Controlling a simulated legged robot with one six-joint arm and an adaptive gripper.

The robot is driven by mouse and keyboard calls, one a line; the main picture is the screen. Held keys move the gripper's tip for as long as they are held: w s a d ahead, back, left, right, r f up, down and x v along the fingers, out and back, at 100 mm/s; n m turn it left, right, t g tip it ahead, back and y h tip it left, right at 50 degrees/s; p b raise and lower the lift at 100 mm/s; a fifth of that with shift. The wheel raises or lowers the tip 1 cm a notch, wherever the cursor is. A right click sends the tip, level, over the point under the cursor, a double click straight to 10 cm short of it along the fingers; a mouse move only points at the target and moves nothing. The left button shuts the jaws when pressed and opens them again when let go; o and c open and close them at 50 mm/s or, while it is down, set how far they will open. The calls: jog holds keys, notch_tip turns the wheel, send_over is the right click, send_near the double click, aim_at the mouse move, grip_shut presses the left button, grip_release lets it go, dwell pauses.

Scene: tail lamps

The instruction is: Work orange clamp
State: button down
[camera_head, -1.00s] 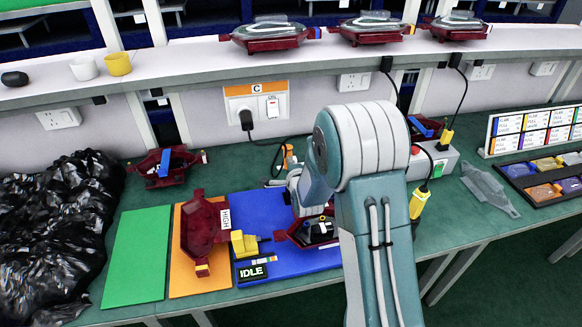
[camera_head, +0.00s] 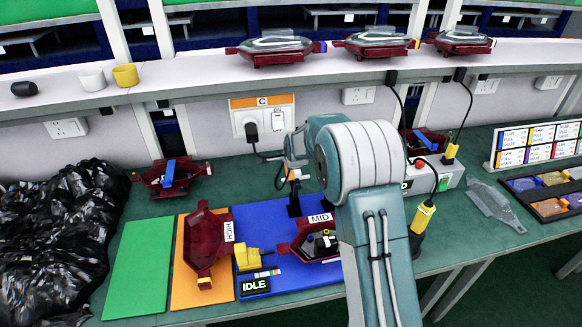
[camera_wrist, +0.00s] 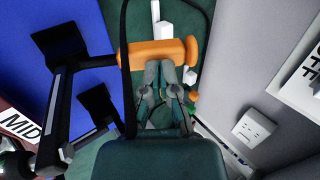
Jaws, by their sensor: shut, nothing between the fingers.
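The orange clamp part (camera_wrist: 150,53) lies across the upper middle of the wrist view, like a thick handle with a rounded end at right. My gripper (camera_wrist: 166,68) is shut and empty, its fingertips at the handle's lower edge; whether they touch it I cannot tell. Black bars and square pads (camera_wrist: 60,42) stand at left over the blue mat (camera_wrist: 85,20). In the head view a bit of orange (camera_head: 294,175) shows below my wrist, above black posts (camera_head: 294,206) on the mat. My arm hides much of this area, and the fingers are not clear there.
A dark red lamp housing marked MID (camera_head: 318,240) sits on the blue mat, with a yellow tool (camera_head: 250,260) beside it. The HIGH housing (camera_head: 205,240) lies on an orange mat. A green mat (camera_head: 140,265) is bare. A socket wall (camera_wrist: 235,70) is close at right.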

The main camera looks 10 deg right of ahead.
jog(key=shift+w+f, duration=0.2)
jog(key=shift+w, duration=0.1)
jog(key=shift+f, duration=0.1)
dwell(0.4)
